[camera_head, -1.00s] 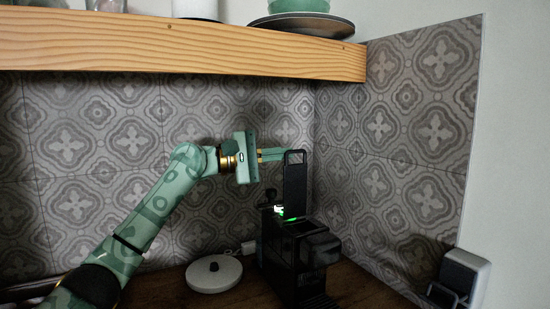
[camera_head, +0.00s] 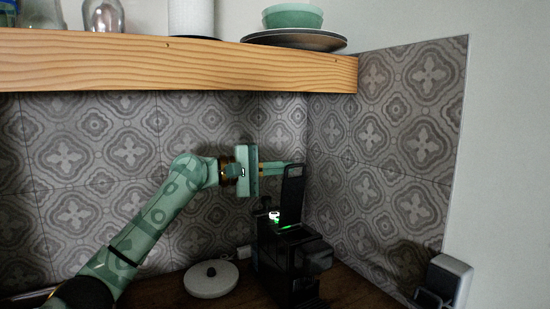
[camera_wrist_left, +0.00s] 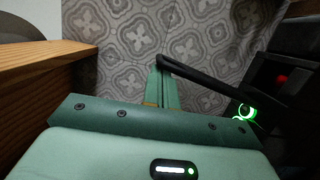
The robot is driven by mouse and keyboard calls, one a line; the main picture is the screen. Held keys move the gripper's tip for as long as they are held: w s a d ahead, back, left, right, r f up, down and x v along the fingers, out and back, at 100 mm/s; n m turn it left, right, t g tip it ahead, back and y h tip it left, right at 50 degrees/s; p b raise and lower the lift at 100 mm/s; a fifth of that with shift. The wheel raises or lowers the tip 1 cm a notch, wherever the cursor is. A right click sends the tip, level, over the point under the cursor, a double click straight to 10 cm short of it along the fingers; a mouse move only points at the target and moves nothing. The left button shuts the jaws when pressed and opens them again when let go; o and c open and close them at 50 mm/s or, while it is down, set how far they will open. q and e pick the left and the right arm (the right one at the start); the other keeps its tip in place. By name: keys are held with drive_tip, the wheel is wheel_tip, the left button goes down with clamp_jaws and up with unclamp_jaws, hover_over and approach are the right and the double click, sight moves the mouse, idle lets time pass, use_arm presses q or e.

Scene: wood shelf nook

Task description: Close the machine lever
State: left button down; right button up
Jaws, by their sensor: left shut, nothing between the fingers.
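The black coffee machine (camera_head: 290,262) stands on the counter, with a green light glowing at its open top. Its lever (camera_head: 292,195) stands raised, nearly upright, above the machine. My left gripper (camera_head: 280,165) is shut and empty, level with the lever's upper end, with its fingertips reaching behind it. In the left wrist view the shut fingers (camera_wrist_left: 162,88) lie by the end of the black lever (camera_wrist_left: 205,84), which slants down to the glowing green ring (camera_wrist_left: 245,112). I cannot tell whether they touch the lever. My right gripper is not in view.
A wooden shelf (camera_head: 180,64) runs above the arm and carries a dark plate (camera_head: 294,40) with a green bowl (camera_head: 292,16). A round white lidded disc (camera_head: 211,279) lies left of the machine. The tiled wall is close behind. A grey-and-black object (camera_head: 446,280) stands at right.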

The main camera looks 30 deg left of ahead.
use_arm(q)
drive_tip(key=s+d+f+m+y+p, duration=0.1)
drive_tip(key=s+d+f+m+p, duration=0.1)
drive_tip(key=d+m+p, duration=0.1)
drive_tip(key=s+d+f+m+p, duration=0.2)
drive_tip(key=d+m+p, duration=0.1)
drive_tip(key=d+p, duration=0.1)
drive_tip(key=s+d+f+m+y+p, duration=0.1)
drive_tip(key=s+d+f+m+p, duration=0.1)
drive_tip(key=p, duration=0.3)
drive_tip(key=shift+s+d+m+g+y, duration=0.15)
drive_tip(key=shift+d+m+g+y, duration=0.2)
drive_tip(key=shift+d+m, duration=0.45)
drive_tip(key=shift+s+d+f+m+y+p, duration=0.25)
drive_tip(key=shift+f+m, duration=0.5)
drive_tip(key=shift+f, duration=0.4)
drive_tip(key=shift+s+d+f+m+y+p, duration=0.1)
drive_tip(key=shift+d+f+m+y+p, duration=0.25)
drive_tip(key=shift+f+m, duration=0.55)
drive_tip(key=shift+s+d+f+m+y+p, duration=0.15)
drive_tip(key=shift+d+f+m, duration=0.3)
drive_tip(key=shift+f, duration=0.9)
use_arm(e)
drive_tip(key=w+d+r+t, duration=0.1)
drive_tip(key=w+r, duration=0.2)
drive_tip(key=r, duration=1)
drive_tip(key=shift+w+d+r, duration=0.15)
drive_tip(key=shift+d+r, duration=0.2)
use_arm(q)
drive_tip(key=shift+s+a, duration=0.1)
